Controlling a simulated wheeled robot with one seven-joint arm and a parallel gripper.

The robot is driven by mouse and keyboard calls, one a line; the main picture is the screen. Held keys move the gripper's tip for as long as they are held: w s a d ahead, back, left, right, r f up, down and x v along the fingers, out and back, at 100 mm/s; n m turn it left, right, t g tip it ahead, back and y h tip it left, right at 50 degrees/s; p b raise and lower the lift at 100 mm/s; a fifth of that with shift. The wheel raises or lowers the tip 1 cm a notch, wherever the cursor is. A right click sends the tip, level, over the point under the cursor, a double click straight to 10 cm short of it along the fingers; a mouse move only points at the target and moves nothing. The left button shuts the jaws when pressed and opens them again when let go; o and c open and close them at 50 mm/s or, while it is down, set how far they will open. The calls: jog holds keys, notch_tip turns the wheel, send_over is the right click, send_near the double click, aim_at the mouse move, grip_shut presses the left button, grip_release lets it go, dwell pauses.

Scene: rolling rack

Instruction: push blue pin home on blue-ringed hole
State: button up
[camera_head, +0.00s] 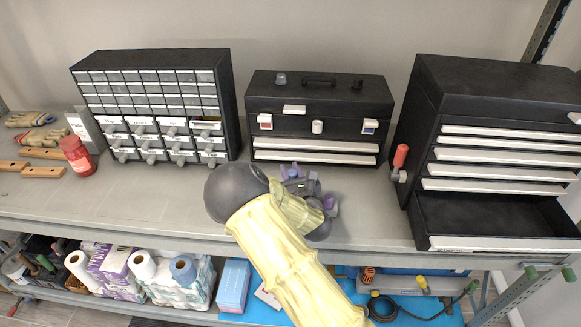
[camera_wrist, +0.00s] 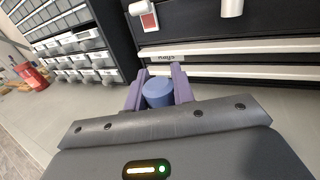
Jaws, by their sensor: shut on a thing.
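My gripper (camera_wrist: 157,86) has two purple fingers shut on a blue cylinder, the blue pin (camera_wrist: 157,93), in the wrist view. The round end of the pin faces the camera. In the head view, my gripper (camera_head: 308,186) is over the bench top in front of the middle black toolbox (camera_head: 338,101), and my forearm and wrist hide most of it. I cannot make out the pin in the head view. I cannot make out a blue-ringed hole in either view. The toolbox front has a red-marked latch (camera_head: 265,121) and a blue-marked latch (camera_head: 369,126).
A small-drawer cabinet (camera_head: 233,110) stands left, with a red bottle (camera_head: 77,156) beside it. A black drawer chest (camera_head: 424,130) stands right, its bottom drawer (camera_head: 500,243) pulled out over the bench. A red-handled tool (camera_head: 400,157) is at its side. Bare bench (camera_head: 365,205) lies between.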

jog(key=shift+s+d+r, duration=0.1)
jog(key=shift+s, duration=0.05)
jog(key=shift+f+b, duration=0.5)
jog(key=shift+b, duration=0.15)
notch_tip(320, 180, down, 3)
jog(key=shift+r+b, duration=0.1)
jog(key=shift+b, duration=1.1)
jog(key=shift+d+f+b, duration=0.1)
jog(key=shift+f+b, duration=0.5)
jog(key=shift+f, duration=0.1)
jog(key=shift+f+b, duration=0.25)
jog(key=shift+b, duration=0.05)
jog(key=shift+a, duration=0.2)
